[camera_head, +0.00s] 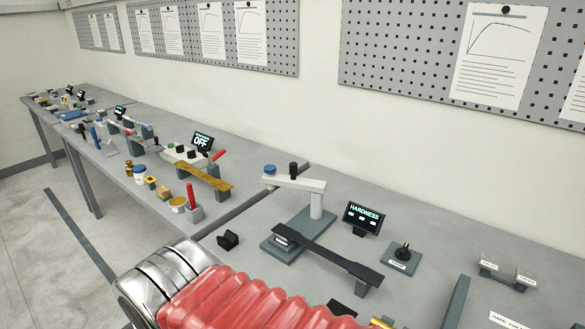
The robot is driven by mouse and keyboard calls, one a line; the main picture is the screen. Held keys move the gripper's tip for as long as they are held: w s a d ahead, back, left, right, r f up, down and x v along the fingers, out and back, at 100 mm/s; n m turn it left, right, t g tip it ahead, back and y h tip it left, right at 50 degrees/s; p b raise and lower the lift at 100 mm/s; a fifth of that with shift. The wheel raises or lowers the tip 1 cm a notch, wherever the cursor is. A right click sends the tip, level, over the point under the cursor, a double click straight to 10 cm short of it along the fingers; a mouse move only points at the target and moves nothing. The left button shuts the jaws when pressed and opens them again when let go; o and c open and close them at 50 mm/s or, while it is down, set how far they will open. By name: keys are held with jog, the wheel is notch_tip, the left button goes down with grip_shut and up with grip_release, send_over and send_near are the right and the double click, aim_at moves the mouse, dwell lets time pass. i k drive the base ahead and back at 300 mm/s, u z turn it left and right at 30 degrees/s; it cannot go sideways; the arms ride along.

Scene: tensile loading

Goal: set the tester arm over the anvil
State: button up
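The hardness tester has a pale swing arm (296,184) on an upright grey post (316,206). The arm points left from the post, with a blue cap (269,169) at its free end and a black knob (293,169) on top. The free end appears to be beyond the back left of the base plate (268,246), not above the small anvil block (283,240). A dark flat bar (330,256) has its left end at the anvil and slopes right onto a grey support. My red-sleeved arm fills the bottom foreground; my gripper's fingers are out of view.
A "HARDNESS" display (363,217) stands right of the post, with a black lever on a plate (402,258) beyond it. A small black block (228,240) lies left of the base. Several tools crowd the left bench. A grey upright edge (456,303) stands at lower right.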

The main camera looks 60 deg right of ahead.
aim_at(291, 181)
jog(key=u, duration=0.05)
jog(key=i, duration=1)
jog(key=z, duration=0.05)
